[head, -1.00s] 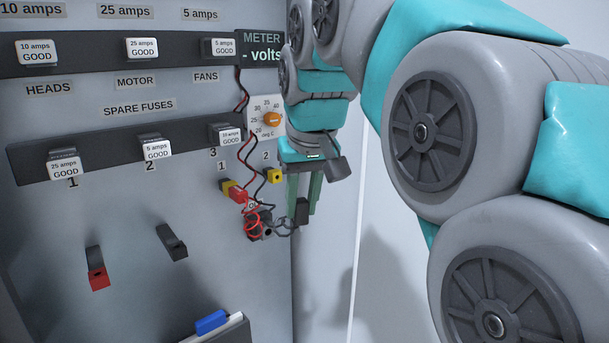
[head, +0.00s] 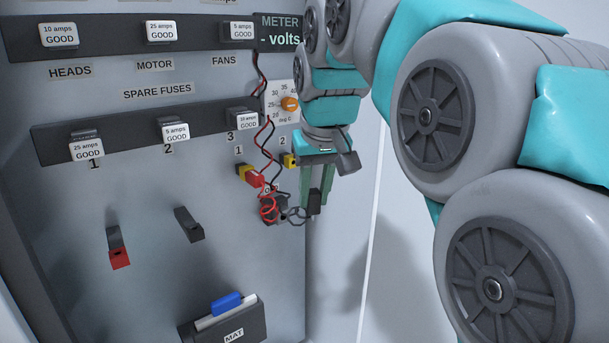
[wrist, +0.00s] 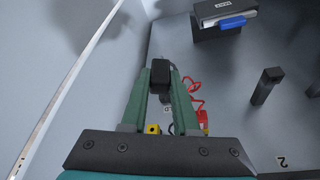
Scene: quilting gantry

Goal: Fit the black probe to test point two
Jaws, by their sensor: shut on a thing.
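My gripper (head: 316,198) has green fingers and is shut on the black probe (head: 315,203). In the wrist view the black probe (wrist: 160,74) sits between the fingertips of my gripper (wrist: 160,86). Test point two (head: 290,160) is a yellow socket with a dark hole, under the label 2, and looks empty. It also shows in the wrist view (wrist: 152,129), between the fingers. In the head view the probe is below and slightly right of it, apart from it. A red probe (head: 254,179) is at test point one (head: 242,171).
Red and black leads (head: 268,208) hang coiled beside my gripper. An orange-knobbed dial (head: 289,104) and the meter (head: 279,31) are above. Spare fuses (head: 174,131) and two lever-like parts (head: 118,249) (head: 189,225) are to the left. A holder (head: 236,324) with a blue item is below.

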